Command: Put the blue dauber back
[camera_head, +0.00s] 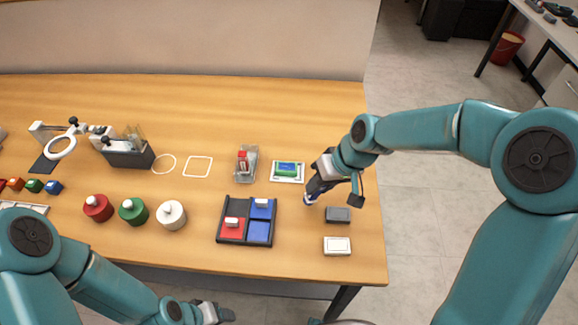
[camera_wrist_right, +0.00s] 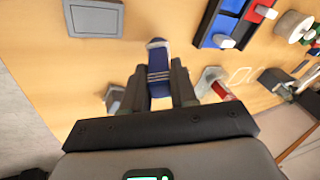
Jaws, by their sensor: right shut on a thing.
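My right gripper (camera_head: 312,193) is low over the right part of the table. It is shut on the blue dauber (camera_wrist_right: 158,65), a dark blue body with pale bands and a light rounded end, held between the two dark fingers (camera_wrist_right: 158,85) in the right wrist view. In the head view only a little blue and white shows at the fingertips; I cannot tell if it touches the table. A black tray (camera_head: 224,211) left of the gripper has red and blue compartments with white-topped pieces. My left gripper (camera_head: 222,313) is at the bottom edge; its jaws are unclear.
A grey block (camera_head: 338,215) and a white box (camera_head: 337,246) lie near the right edge.

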